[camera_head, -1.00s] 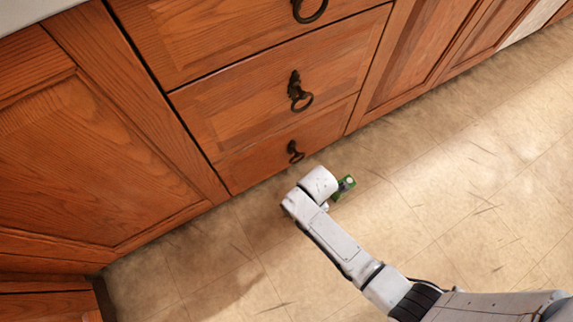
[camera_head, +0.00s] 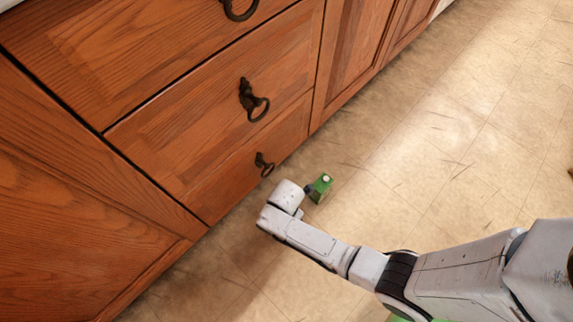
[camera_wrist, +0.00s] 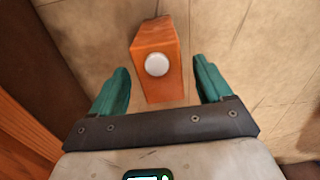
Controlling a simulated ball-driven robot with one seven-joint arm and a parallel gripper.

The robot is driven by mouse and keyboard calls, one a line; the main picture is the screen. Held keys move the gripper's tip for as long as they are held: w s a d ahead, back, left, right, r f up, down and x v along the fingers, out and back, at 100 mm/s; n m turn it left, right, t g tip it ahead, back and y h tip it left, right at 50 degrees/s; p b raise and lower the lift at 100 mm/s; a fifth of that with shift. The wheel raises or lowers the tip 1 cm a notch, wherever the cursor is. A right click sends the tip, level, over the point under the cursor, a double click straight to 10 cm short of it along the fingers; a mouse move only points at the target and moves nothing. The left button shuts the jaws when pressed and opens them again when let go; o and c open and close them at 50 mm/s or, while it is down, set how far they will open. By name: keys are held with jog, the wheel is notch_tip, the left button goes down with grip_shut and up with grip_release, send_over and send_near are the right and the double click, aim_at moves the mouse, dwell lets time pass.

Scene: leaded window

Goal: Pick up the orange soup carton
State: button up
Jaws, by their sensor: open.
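The orange soup carton (camera_wrist: 146,34) with a round white cap stands on the floor in the wrist view. My gripper (camera_wrist: 161,72) is open, with one teal finger on each side of the carton's near part and a gap on both sides. I cannot tell how far down the fingers reach. In the head view, a small green shape with a white spot (camera_head: 321,188) is beside my wrist, where the carton would be; its orange faces do not show there. My wrist hides most of the gripper in that view.
Wooden cabinets with drawers (camera_head: 212,125) and dark ring handles (camera_head: 254,101) stand close to the left of my gripper. The tiled floor (camera_head: 440,130) to the right is clear. A dark cabinet base (camera_wrist: 40,50) runs along the left of the wrist view.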

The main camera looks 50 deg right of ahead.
notch_tip(320, 180, down, 3)
jog(key=shift+d+f+b, duration=0.1)
jog(key=shift+b, duration=0.7)
jog(key=c, duration=1.1)
jog(key=shift+c, duration=0.2)
